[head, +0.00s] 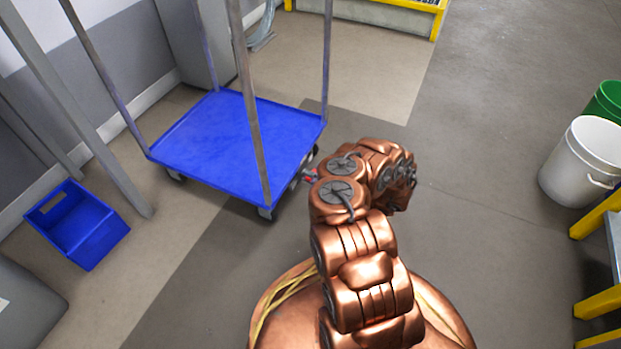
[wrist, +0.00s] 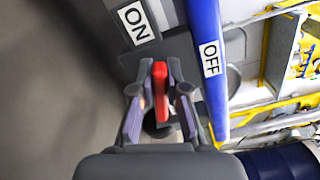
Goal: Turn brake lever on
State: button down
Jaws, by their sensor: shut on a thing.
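The red brake lever (wrist: 161,95) shows in the wrist view, between the two fingers of my gripper (wrist: 161,85). My gripper is shut on the lever. An ON label (wrist: 138,22) is above and to the left of it, and an OFF label (wrist: 210,58) is to its right beside the blue deck edge. In the head view the blue-decked cart (head: 225,140) stands left of my arm. My gripper is mostly hidden there behind my arm.
A blue bin (head: 80,225) is on the floor at left, near a grey wall. White (head: 585,160) and green (head: 606,100) buckets stand at right by a yellow-framed structure (head: 598,215). The cart's upright posts (head: 250,100) rise near my arm. Floor right of my arm is clear.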

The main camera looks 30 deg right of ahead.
jog(key=shift+f+n, duration=0.15)
jog(key=shift+n, duration=0.8)
jog(key=shift+f+n, duration=0.15)
jog(key=shift+n, duration=0.8)
jog(key=c, duration=1.2)
grip_release()
jog(key=shift+o, duration=0.2)
jog(key=v, duration=1.2)
jog(key=shift+f, duration=0.1)
